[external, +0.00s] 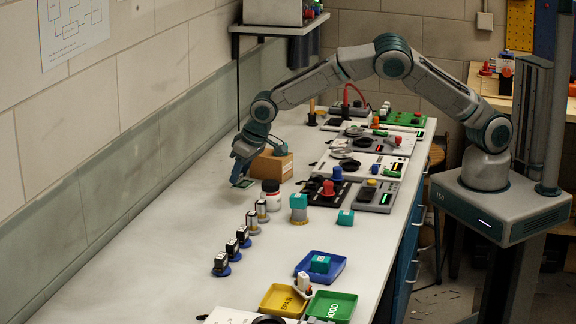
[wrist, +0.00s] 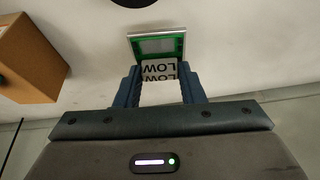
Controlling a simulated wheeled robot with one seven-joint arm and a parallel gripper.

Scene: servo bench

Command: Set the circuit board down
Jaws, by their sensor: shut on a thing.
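The circuit board (wrist: 158,46), flat with a green edge and a grey middle, sits at the tips of my gripper (wrist: 158,78) in the wrist view. A white face lettered "LOW" shows between the fingers, right beside the board. My gripper is shut on the board. In the external view my gripper (external: 239,173) points down over the far-left part of the bench, with the board (external: 243,183) at its tips. I cannot tell whether the board touches the bench top.
A brown box (external: 273,166) stands close to the right of my gripper. Trays, including a blue one (external: 333,272), lie at the front.

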